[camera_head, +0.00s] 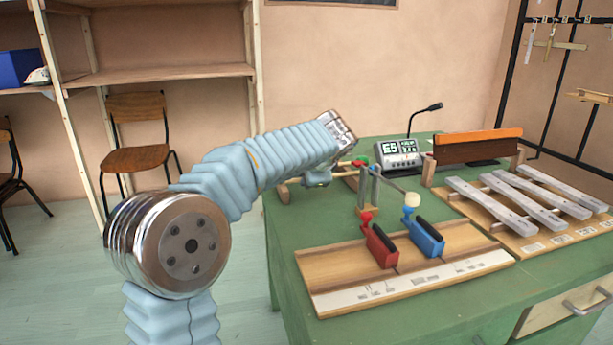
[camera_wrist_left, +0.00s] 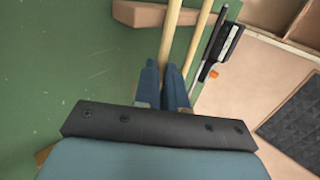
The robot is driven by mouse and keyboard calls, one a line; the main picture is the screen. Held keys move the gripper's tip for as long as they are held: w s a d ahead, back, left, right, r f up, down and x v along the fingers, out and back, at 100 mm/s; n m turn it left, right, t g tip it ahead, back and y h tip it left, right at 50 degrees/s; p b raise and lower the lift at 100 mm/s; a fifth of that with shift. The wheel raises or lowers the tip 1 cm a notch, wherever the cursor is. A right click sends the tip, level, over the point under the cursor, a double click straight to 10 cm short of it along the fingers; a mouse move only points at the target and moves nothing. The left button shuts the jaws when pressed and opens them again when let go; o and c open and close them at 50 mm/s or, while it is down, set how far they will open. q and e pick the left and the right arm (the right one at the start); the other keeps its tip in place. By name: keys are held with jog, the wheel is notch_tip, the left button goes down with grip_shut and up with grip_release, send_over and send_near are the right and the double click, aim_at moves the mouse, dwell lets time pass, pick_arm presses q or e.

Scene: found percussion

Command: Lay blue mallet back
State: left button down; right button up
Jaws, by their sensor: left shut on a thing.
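My left gripper (camera_wrist_left: 163,70) is shut on a pale wooden mallet stick (camera_wrist_left: 172,35) in the left wrist view. A second wooden stick (camera_wrist_left: 200,35) lies close beside it. The held mallet's head is out of the wrist view, so its colour cannot be told there. In the head view my left gripper (camera_head: 319,180) is low over the far left of the green table (camera_head: 300,230), partly hidden by my arm. A wooden rest (camera_head: 283,191) stands at the table's left edge; it shows in the wrist view as a wooden block (camera_wrist_left: 140,14). My right gripper is not in view.
A wooden board (camera_head: 340,285) carries a red block (camera_head: 381,247) and a blue block (camera_head: 426,240). A cream ball (camera_head: 412,199) on a thin rod is just behind them. Metal bars (camera_head: 530,200) lie at right, a display box (camera_head: 400,153) at the back.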

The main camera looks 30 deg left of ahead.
pick_arm(q)
jog(key=shift+f, duration=0.15)
jog(key=c, duration=1.1)
grip_release()
jog(key=v, duration=1.3)
jog(key=shift+s+d+r+p, duration=0.2)
jog(key=shift+r+p, duration=0.1)
jog(key=shift+p, duration=0.05)
